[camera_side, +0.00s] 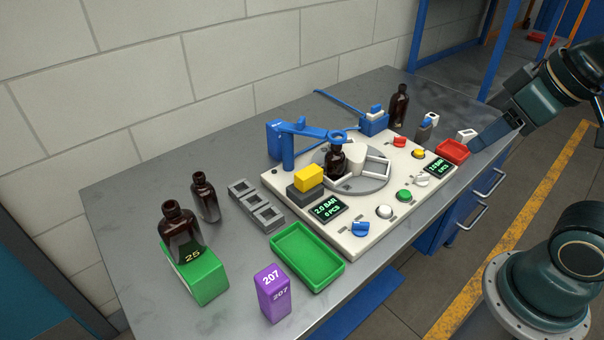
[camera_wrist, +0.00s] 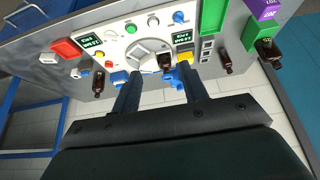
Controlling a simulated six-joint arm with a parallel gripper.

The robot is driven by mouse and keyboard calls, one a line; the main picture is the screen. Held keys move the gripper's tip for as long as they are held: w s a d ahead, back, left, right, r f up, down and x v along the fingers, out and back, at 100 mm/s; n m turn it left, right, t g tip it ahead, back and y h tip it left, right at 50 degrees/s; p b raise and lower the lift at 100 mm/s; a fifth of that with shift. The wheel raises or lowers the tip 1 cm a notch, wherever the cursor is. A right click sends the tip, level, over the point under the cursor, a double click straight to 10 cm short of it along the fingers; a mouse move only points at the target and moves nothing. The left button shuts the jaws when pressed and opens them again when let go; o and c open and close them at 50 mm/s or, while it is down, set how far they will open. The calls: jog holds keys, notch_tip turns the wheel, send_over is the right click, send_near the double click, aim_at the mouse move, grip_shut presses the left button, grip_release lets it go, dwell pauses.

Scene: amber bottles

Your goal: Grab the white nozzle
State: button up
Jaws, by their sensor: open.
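Two small white pieces that look like nozzles are at the right end of the bench. One white piece (camera_side: 467,134) is beside the red tray. The other white piece (camera_side: 431,118) is by a small grey block. Small white pieces also show near the red tray in the wrist view (camera_wrist: 75,73). I cannot tell which is the white nozzle. My gripper (camera_side: 474,144) is near the piece by the red tray in the side view; its contact with anything cannot be judged. In the wrist view its two fingers (camera_wrist: 158,92) are apart with nothing held between them.
A white control panel (camera_side: 356,242) with knobs and a round turntable fills the middle of the bench. A red tray (camera_side: 452,151) is at its right end. A dark bottle (camera_side: 399,106) stands behind. A green tray (camera_side: 306,258) and purple block (camera_side: 272,294) are in front.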

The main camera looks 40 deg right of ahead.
jog(key=w+d+r, duration=0.2)
jog(key=w+d, duration=0.1)
jog(key=w, duration=0.4)
jog(key=w+d+r, duration=0.2)
jog(key=w+d, duration=0.1)
jog(key=w, duration=0.3)
jog(key=g, duration=0.1)
send_over(434, 116)
jog(key=s, duration=0.4)
notch_tip(434, 116, down, 22)
jog(key=shift+x, duration=4.1)
jog(key=shift+s+d+f, duration=0.1)
jog(key=shift+f, duration=0.1)
